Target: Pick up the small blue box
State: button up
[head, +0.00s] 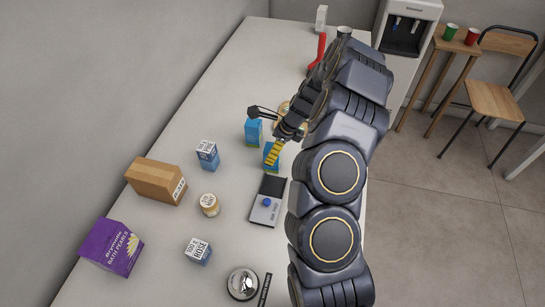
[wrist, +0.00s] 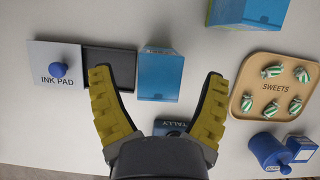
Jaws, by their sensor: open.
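My gripper (head: 262,135) is open, with its yellow-padded fingers spread wide in the wrist view (wrist: 158,76). A blue box (wrist: 160,78) shows between the fingertips there, with gaps on both sides; nothing is gripped. In the head view this blue box (head: 270,149) is partly hidden by a yellow finger. A second blue box (head: 253,133) with a green base stands just behind it; it is cut off at the top of the wrist view (wrist: 247,12). Two more small blue-and-white boxes, one upper (head: 208,156) and one lower (head: 198,251), stand left of my gripper.
An ink pad (wrist: 58,72) with a blue knob and dark tray lies beside the box. A cardboard box (head: 155,181), purple box (head: 111,247) and jar (head: 209,204) stand left.

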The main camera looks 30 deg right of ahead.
jog(key=shift+x, duration=1.2)
jog(key=c, duration=1.2)
